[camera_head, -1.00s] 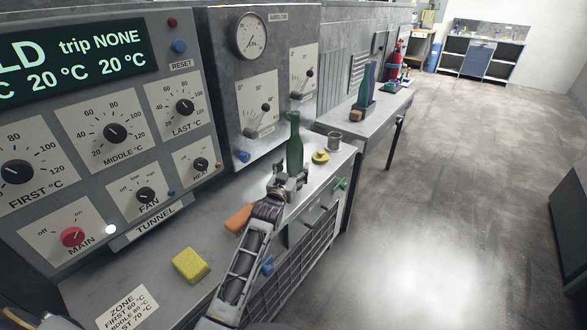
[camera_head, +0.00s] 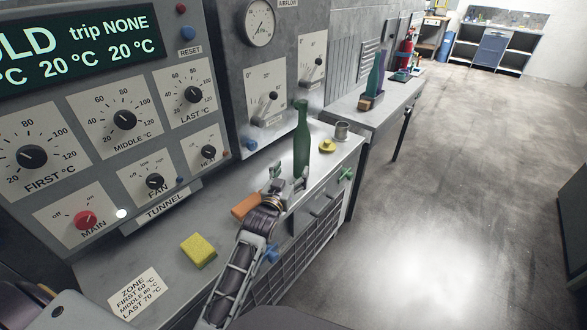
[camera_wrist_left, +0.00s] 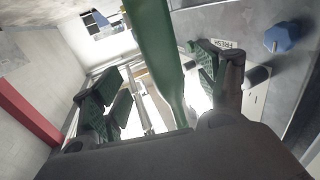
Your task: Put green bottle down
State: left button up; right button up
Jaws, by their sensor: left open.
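The green bottle (camera_head: 301,145) stands upright on the grey bench in front of the airflow panel. My left gripper (camera_head: 289,182) is open at the bottle's lower part, on its near side. In the left wrist view the bottle (camera_wrist_left: 158,55) runs down between the two spread fingers (camera_wrist_left: 158,90), with a visible gap on either side. The gripper partly hides the bottle's base in the head view. My right gripper is not in view.
An orange block (camera_head: 245,206) and a yellow sponge (camera_head: 198,250) lie on the bench nearer me. A yellow item (camera_head: 327,146) and a metal cup (camera_head: 342,131) stand beyond the bottle. The control panel (camera_head: 120,130) rises on the left.

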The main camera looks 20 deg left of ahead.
pick_arm(q)
jog(key=shift+s, duration=1.25)
